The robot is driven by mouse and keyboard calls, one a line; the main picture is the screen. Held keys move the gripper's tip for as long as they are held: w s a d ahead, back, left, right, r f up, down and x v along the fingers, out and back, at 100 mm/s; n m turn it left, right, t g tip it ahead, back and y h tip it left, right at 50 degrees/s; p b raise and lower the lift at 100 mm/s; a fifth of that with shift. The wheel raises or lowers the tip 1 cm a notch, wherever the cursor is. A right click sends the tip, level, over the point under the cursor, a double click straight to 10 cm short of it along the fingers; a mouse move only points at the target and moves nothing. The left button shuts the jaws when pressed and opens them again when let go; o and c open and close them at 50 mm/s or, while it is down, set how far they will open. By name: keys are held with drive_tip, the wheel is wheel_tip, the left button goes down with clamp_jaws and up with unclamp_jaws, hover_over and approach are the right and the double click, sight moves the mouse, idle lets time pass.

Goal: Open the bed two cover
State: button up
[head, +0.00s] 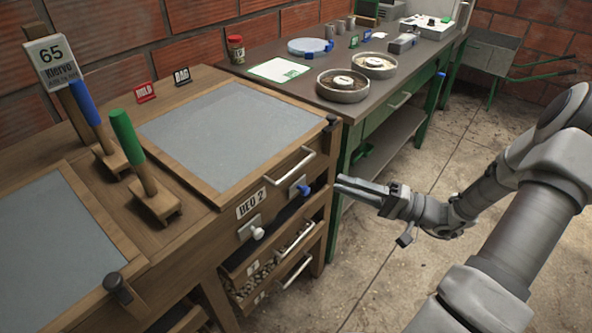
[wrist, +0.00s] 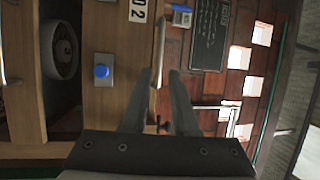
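The bed two cover (head: 225,135) is a grey panel in a wooden frame, lying flat and closed on the wooden bench. Its pale bar handle (head: 295,166) is on the front edge, above the "BED 2" label (head: 251,203). In the wrist view the handle (wrist: 161,42) lies ahead of my fingers, roughly in line with the gap between them. My gripper (head: 340,184) is right of the handle and a little lower, in front of the bench's right end. In the wrist view my gripper (wrist: 161,72) is open, with nothing between its fingers.
Below the label are a white knob (head: 258,233) and a blue knob (head: 304,190), then drawers (head: 294,240). A black knob (head: 332,122) is at the cover's right corner. Green and blue upright levers (head: 127,137) stand left.

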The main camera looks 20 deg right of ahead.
sight(297, 167)
drive_tip(key=b+x, duration=0.1)
drive_tip(key=x, duration=1)
drive_tip(key=shift+w+a, duration=0.2)
drive_tip(key=shift+a, duration=0.15)
drive_tip(key=shift+c, duration=0.3)
clamp_jaws()
idle(0.5)
